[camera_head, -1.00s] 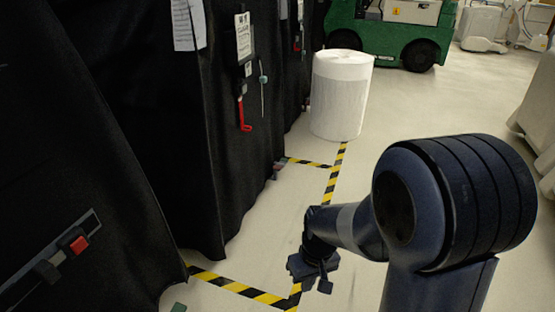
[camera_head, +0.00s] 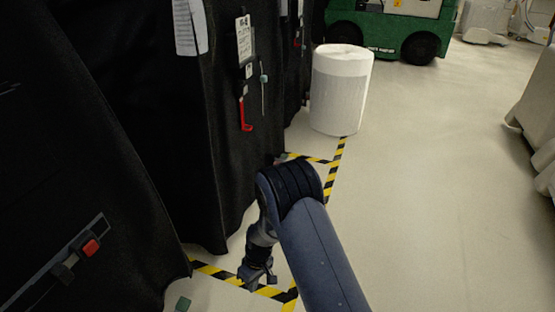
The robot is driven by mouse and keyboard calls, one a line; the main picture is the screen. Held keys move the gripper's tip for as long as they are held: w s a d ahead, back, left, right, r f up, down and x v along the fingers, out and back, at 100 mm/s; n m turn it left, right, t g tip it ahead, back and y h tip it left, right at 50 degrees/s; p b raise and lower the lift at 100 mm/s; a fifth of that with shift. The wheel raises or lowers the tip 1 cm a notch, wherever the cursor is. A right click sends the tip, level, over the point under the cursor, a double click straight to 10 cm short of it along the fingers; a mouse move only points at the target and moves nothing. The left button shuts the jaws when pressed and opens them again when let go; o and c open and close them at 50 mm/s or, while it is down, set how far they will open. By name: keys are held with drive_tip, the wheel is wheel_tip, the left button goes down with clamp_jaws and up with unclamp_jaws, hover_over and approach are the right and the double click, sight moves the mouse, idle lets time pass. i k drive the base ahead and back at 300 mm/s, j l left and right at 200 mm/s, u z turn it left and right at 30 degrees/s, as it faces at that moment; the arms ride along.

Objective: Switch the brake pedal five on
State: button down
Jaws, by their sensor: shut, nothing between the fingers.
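My gripper (camera_head: 256,281) hangs low at the end of my dark blue arm, beside the black covered carts, over the yellow-black floor tape. It is small in view, shut and empty.
Black covered carts (camera_head: 150,120) stand along the left, with a red-handled tag (camera_head: 245,115) and a red-buttoned bar (camera_head: 78,258). A white wrapped roll (camera_head: 340,92) stands behind, before a green vehicle (camera_head: 385,38). Striped tape (camera_head: 335,165) marks the floor. The right-hand floor is open.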

sight(283, 157)
drive_tip(key=i+l+u, duration=0.35)
drive_tip(key=i+l, duration=0.6)
drive_tip(key=i, duration=0.6)
drive_tip(key=i+l+u, duration=0.35)
drive_tip(key=i+l, duration=1)
drive_tip(key=i, duration=0.05)
